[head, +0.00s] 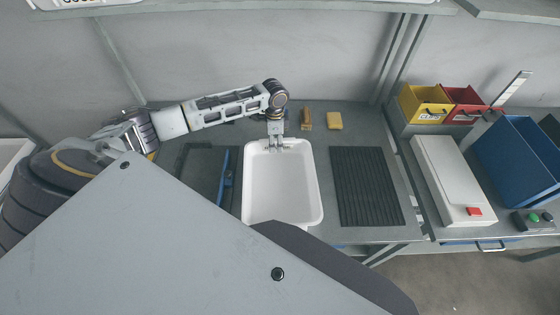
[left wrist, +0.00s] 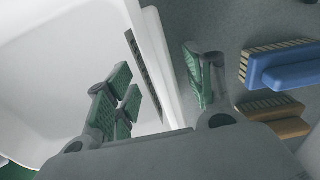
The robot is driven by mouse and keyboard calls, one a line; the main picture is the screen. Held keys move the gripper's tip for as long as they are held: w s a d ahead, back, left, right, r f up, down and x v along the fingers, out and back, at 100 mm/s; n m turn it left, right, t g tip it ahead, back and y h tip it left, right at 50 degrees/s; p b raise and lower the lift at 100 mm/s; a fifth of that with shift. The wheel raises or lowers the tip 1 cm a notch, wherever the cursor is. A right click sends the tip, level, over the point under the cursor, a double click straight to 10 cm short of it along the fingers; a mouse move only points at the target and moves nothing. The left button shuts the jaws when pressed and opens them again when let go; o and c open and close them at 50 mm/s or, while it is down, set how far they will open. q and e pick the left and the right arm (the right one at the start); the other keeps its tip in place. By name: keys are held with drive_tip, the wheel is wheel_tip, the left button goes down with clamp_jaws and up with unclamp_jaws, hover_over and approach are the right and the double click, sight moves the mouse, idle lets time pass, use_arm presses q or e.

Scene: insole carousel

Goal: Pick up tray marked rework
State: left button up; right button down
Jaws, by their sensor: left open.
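A white tray (head: 282,190) lies on the grey workbench in the head view, its near end partly covered by my own body. No "rework" marking can be read on it. My left gripper (head: 276,146) is at the middle of the tray's far rim, pointing down. In the left wrist view, the open left gripper (left wrist: 160,85) has green-padded fingers on both sides of the tray's wall (left wrist: 163,60): one side over the inside, the other outside. A gap shows beside the wall. A dark strip runs along the wall there. My right gripper is not in view.
A brown brush (head: 306,119) and a yellow block (head: 334,120) lie behind the tray. A blue brush (left wrist: 285,66) shows in the left wrist view. A black ribbed mat (head: 366,187) lies right of the tray. Yellow (head: 424,103) and red (head: 463,103) bins stand farther right.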

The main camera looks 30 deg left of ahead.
use_arm(q)
drive_tip(key=shift+f, duration=1.05)
clamp_jaws()
